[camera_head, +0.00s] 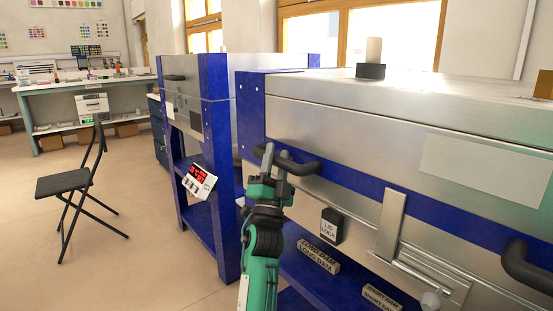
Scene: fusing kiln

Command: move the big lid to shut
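The big lid (350,115) is the long steel top of the near kiln, with a blue end at its left and a pale blank plate on its front. It looks level and low over the blue band of the body; I cannot tell whether a gap is left under it. A dark bar handle (304,168) is on its front left, and another dark handle (524,268) is at the right edge. My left gripper (275,160) is at the left handle, its grey fingers overlapping the bar. Whether they are closed on it is unclear. My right gripper is not in view.
A black lid lock box (331,226) and a steel latch (392,225) sit on the kiln's front. Labelled dam blocks (318,257) lie on the blue shelf below. A second kiln (203,100) stands behind left. A black folding chair (68,185) stands on open floor.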

